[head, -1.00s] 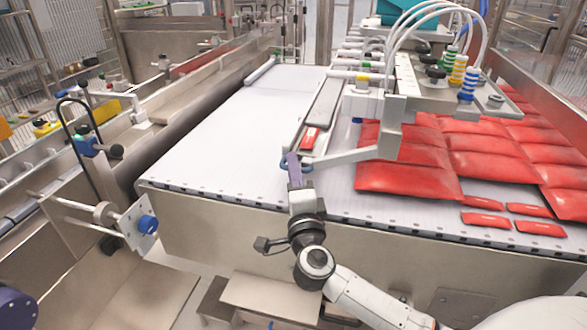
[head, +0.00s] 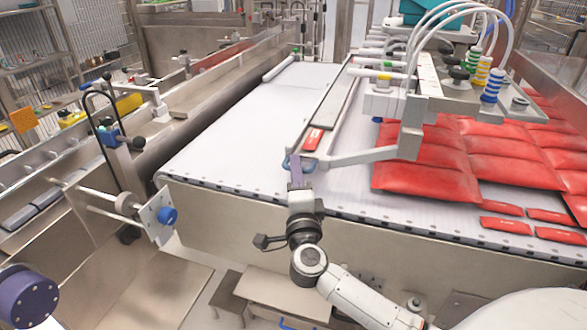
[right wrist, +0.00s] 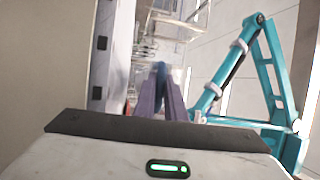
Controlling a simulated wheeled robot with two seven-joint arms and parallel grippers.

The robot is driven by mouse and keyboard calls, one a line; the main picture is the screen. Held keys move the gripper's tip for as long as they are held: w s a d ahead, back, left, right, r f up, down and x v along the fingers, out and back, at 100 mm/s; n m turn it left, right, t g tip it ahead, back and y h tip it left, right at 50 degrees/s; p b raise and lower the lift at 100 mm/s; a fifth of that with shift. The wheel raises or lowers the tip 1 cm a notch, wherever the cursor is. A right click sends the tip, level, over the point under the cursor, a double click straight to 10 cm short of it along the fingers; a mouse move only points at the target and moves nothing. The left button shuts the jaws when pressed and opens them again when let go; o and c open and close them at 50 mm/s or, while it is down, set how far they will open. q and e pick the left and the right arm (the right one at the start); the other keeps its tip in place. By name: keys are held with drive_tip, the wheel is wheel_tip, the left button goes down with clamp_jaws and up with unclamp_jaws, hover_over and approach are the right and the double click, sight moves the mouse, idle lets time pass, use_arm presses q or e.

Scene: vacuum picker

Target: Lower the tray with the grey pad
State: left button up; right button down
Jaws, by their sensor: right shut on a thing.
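The tray with the grey pad (head: 341,92) is a long, narrow metal piece above the white belt in the head view, with a red and white label (head: 314,139) near its front end. A blue handle (head: 287,162) is at its front end. My right gripper (head: 296,172) is shut on this handle at the belt's front edge. In the right wrist view its purple fingers (right wrist: 163,100) close around a blue part, mostly hidden between them. I cannot tell the gap between tray and belt.
Red packets (head: 425,172) lie right of the tray under a vacuum picker head (head: 430,95) with hoses and springs. The white belt (head: 235,140) is clear left of the tray. A blue-knobbed bracket (head: 155,217) stands at left.

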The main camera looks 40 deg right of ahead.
drive_tip(key=c, duration=1.8)
unclamp_jaws()
drive_tip(key=v, duration=1)
drive_tip(key=shift+a+b, duration=0.15)
drive_tip(key=shift+b, duration=0.25)
